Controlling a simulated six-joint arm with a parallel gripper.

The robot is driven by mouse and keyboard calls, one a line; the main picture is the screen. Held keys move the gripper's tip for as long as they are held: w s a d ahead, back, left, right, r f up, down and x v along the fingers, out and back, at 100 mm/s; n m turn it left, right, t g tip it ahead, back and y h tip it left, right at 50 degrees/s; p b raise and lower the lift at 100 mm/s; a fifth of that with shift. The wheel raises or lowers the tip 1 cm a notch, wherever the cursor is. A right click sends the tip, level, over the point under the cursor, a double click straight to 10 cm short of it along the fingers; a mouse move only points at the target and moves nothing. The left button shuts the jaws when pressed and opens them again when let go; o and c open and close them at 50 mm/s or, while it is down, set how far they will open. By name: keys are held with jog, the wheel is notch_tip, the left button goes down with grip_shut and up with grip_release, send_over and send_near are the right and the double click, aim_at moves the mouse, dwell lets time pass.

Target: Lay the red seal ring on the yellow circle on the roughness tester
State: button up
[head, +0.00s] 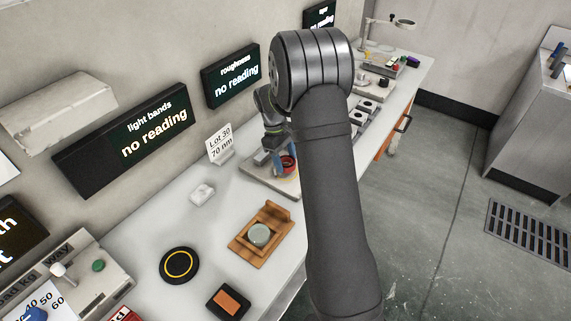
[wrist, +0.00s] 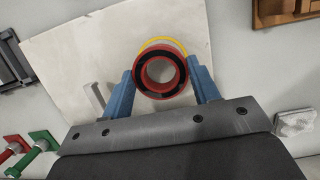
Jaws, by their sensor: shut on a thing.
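The red seal ring (wrist: 137,76), with dark patches on its face, sits between the two blue fingers of my gripper (wrist: 160,86) in the wrist view. The fingers are shut on its sides. Behind it is the pale plate of the roughness tester (wrist: 75,55). An arc of the yellow circle (wrist: 160,41) shows past the ring's far edge; the ring hides the rest. In the head view my gripper (head: 285,166) holds the red ring (head: 288,161) over the tester plate (head: 252,177), partly behind my arm. I cannot tell whether the ring touches the plate.
A wooden holder with a grey-green disc (head: 259,234) stands nearer on the bench. A white block (head: 202,193) and a lot card (head: 219,144) are close to the plate. A black disc with a yellow ring (head: 179,265) lies farther left. The roughness display (head: 233,76) reads "no reading".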

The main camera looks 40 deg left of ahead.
jog(key=shift+f, duration=1.35)
jog(key=shift+f, duration=0.1)
jog(key=o, duration=1.1)
jog(key=v, duration=1.2)
jog(key=x, duration=1.2)
jog(key=shift+r, duration=1.95)
